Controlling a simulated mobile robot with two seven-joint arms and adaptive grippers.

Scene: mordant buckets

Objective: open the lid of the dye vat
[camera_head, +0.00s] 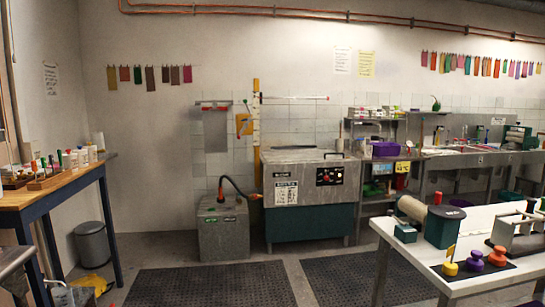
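The dye vat (312,185) is a steel tank with a teal lower part, standing against the tiled back wall in the middle of the view. Its flat grey lid (298,156) lies level across the top and looks shut. A small dark fitting (333,155) shows at the lid's right front, perhaps a handle. A control panel (329,176) with red buttons and a white notice (286,193) are on the vat's front. Neither of my grippers can be made out in the view.
A grey box (223,228) with an orange-and-black hose stands left of the vat. Dark floor mats (212,285) lie in front, with clear floor. A blue-legged bench (60,190) stands left. A white table (480,240) with spools and weights is at right front.

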